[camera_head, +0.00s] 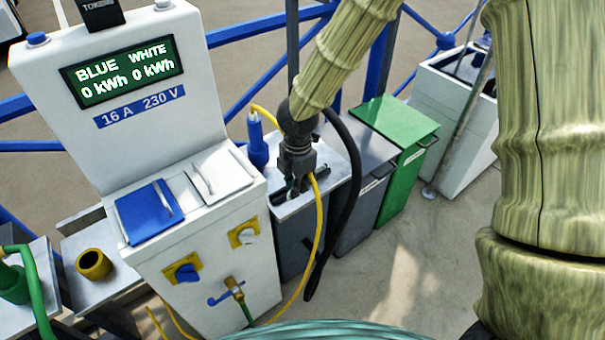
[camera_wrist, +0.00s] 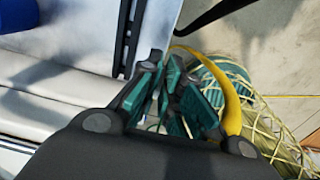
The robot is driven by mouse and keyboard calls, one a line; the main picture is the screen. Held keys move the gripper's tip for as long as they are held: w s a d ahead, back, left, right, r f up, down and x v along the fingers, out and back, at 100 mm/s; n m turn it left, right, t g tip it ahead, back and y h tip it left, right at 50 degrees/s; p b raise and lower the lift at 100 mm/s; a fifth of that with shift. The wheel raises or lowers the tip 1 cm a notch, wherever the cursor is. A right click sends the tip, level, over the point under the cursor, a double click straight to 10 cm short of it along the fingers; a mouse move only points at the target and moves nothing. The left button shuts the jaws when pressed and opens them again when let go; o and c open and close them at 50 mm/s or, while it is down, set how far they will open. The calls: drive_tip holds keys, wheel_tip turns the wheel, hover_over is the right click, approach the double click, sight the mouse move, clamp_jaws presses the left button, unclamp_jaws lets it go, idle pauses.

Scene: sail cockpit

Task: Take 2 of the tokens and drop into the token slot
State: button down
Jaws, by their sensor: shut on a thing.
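My gripper (camera_head: 296,186) hangs over the small grey-topped cabinet (camera_head: 337,171) right of the white power pedestal (camera_head: 214,230). Its fingers, with teal parts, also show in the wrist view (camera_wrist: 172,92). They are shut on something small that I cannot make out. No token can be clearly told in either view. A dark box marked TOKENS (camera_head: 102,17) stands on top of the pedestal at the upper left, cut by the picture edge. Its slot opening cannot be seen. The pedestal's display (camera_head: 122,71) reads blue 0 kWh and white 0 kWh.
A yellow cable (camera_head: 316,230) and a black hose (camera_head: 349,190) hang close by my gripper. A blue plug (camera_head: 256,140) stands left of it. A green-lidded bin (camera_head: 394,122) is to the right. Blue rails (camera_head: 268,24) run behind. A net (camera_wrist: 277,133) shows below the fingers.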

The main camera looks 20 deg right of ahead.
drive_tip(key=s+a+r+p, duration=0.4)
drive_tip(key=s+r, duration=0.1)
drive_tip(key=s, duration=0.1)
drive_tip(key=shift+s+r, duration=0.3)
drive_tip(key=shift+r, duration=0.05)
idle(0.6)
